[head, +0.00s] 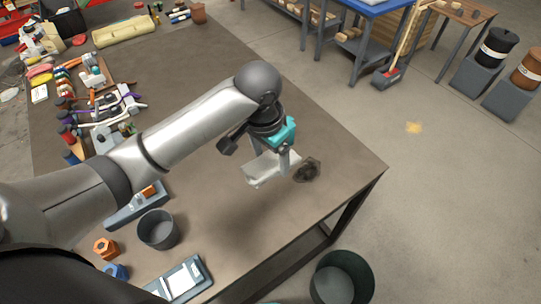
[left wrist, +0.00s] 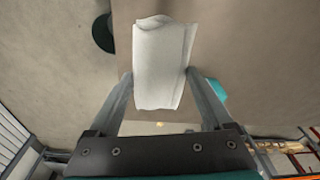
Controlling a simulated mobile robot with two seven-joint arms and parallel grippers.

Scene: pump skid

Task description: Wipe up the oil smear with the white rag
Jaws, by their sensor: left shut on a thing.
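The white rag (head: 262,171) is at my left gripper, over the brown table near its right edge. My left gripper (head: 270,162) is shut on the rag. In the left wrist view the rag (left wrist: 160,65) spans the space between the two fingers of my left gripper (left wrist: 160,82). The dark oil smear (head: 307,170) lies on the table just right of the rag. I cannot tell whether the rag touches the table. The smear does not show in the left wrist view. My right gripper is not in view.
A grey cup (head: 158,230), an orange nut (head: 106,248) and a grey tray (head: 183,280) are at the table's near side. Tools and bottles crowd the left side. A dark bin (head: 342,280) stands on the floor by the table's near edge. The table's middle is clear.

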